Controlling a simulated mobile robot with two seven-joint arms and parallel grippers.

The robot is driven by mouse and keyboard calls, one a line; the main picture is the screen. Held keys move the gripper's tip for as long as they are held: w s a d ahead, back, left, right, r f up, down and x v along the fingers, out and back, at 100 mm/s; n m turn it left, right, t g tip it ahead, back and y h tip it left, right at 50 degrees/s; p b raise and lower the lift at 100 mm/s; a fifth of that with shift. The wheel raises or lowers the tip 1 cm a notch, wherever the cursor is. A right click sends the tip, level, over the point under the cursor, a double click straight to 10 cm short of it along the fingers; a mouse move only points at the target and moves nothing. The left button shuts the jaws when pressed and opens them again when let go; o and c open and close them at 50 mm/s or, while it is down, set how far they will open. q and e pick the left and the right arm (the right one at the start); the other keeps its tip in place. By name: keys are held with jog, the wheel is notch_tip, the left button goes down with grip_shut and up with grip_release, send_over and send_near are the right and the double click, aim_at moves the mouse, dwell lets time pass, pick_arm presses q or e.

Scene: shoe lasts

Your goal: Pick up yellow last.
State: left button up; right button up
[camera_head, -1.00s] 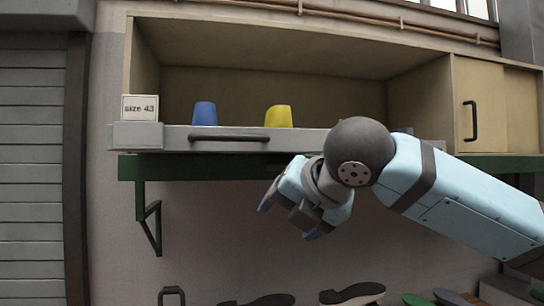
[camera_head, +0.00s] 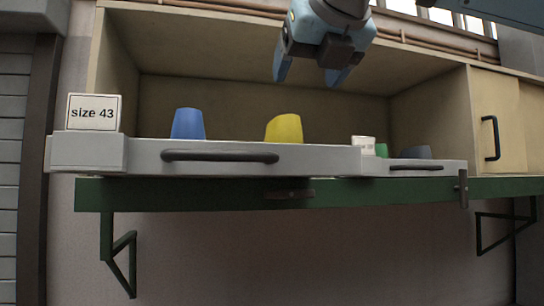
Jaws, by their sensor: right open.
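The yellow last (camera_head: 284,129) shows as a rounded yellow top sticking up behind the front of the left grey drawer (camera_head: 240,158); its lower part is hidden. A blue last (camera_head: 188,124) stands to its left in the same drawer. My right gripper (camera_head: 308,76) hangs from the top of the view, fingers pointing down, open with nothing between them. It is above and slightly right of the yellow last, clearly apart from it. My left gripper is not in view.
A "size 43" card (camera_head: 93,112) stands at the drawer's left end. A second drawer (camera_head: 420,166) at right holds a green last (camera_head: 381,150) and a dark grey one (camera_head: 416,152), beside a small white card (camera_head: 363,145). A green shelf edge (camera_head: 230,195) runs below. The cabinet's upper board overhangs.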

aim_at(287, 128)
jog(key=p+x, duration=0.1)
jog(key=x, duration=1.1)
jog(key=shift+w+a+f, duration=0.1)
jog(key=shift+w+a, duration=0.05)
jog(key=shift+w, duration=0.1)
jog(key=shift+s, duration=0.15)
grip_shut()
